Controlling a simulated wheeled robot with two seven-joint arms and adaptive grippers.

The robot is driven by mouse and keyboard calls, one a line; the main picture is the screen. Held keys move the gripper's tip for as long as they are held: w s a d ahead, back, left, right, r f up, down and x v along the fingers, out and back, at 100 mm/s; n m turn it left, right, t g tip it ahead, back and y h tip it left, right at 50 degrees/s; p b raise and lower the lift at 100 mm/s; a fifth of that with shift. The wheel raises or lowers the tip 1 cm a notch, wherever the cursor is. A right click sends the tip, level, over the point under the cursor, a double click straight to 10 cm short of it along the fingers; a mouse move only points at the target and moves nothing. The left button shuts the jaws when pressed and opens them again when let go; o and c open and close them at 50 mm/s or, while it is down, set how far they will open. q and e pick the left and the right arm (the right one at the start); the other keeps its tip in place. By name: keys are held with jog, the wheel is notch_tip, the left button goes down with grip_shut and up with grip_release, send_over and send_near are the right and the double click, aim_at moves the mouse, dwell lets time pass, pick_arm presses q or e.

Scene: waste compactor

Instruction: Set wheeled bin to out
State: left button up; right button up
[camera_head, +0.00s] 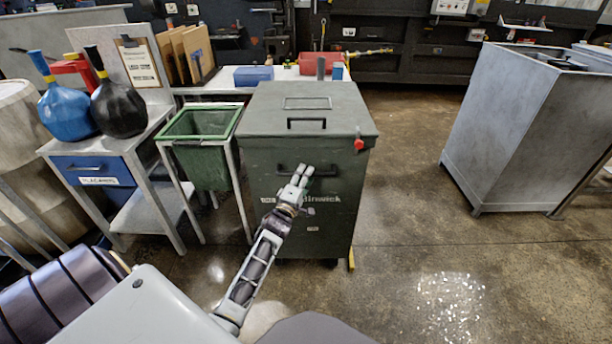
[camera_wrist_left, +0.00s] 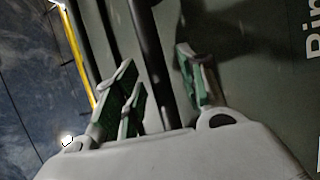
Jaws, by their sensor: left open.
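The wheeled bin (camera_head: 335,225) is a dark green box with a flat lid (camera_head: 340,108). It stands upright on the floor in the middle of the head view. A dark bar handle (camera_head: 285,170) runs across its front below the lid. My left gripper (camera_head: 304,170) is in front of this handle. In the left wrist view the left gripper (camera_wrist_left: 165,88) is open, and a dark bar (camera_wrist_left: 146,50) shows between its fingers. I cannot tell whether the fingers touch it. My right gripper is not in view.
A green bin in a frame (camera_head: 203,150) stands close on the left, beside a grey table with a blue drawer (camera_head: 95,170). A red knob (camera_head: 359,143) sits at the bin's right edge. A large grey container (camera_head: 515,130) stands at right. Floor between (camera_head: 420,200) is clear.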

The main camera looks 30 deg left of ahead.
pick_arm(q)
jog(key=shift+w+a+r, duration=0.1)
jog(key=shift+w, duration=0.5)
grip_shut()
